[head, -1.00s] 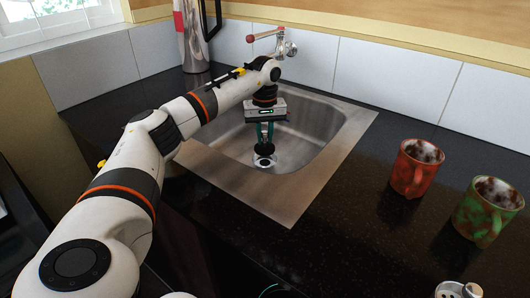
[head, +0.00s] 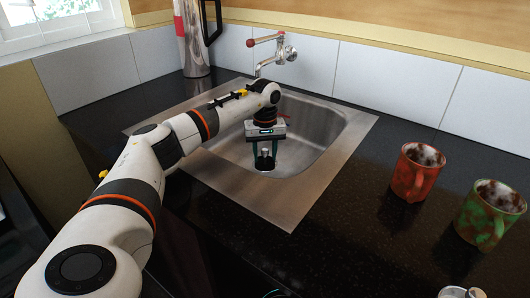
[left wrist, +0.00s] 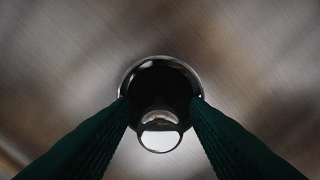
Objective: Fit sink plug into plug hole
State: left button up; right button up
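The sink plug is a black disc (left wrist: 160,84) with a shiny metal knob (left wrist: 160,132); in the left wrist view it lies inside the chrome ring of the plug hole (left wrist: 127,77). I cannot tell how deep it sits. My left gripper (head: 265,168) is low in the steel sink (head: 300,210). Its two dark green fingers (left wrist: 160,100) stand on either side of the knob with a gap on each side. In the head view the knob (head: 266,152) shows between the fingers; the plug hole is mostly hidden there.
A tap (head: 275,55) with a red handle is on the wall behind the sink. A red mug (head: 414,172) and a green mug (head: 488,212) stand right of the sink, with a shaker (head: 460,292) nearer. A steel flask (head: 193,40) stands at the back left.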

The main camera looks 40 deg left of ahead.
aim_at(265, 150)
pick_arm(q)
jog(key=shift+r, duration=0.2)
notch_tip(265, 150, up, 12)
jog(key=p, duration=0.1)
pick_arm(e)
jog(key=s+f, duration=0.3)
jog(key=s, duration=0.1)
jog(key=shift+d+f, duration=0.15)
jog(key=shift+d, duration=0.1)
jog(key=shift+w, duration=0.1)
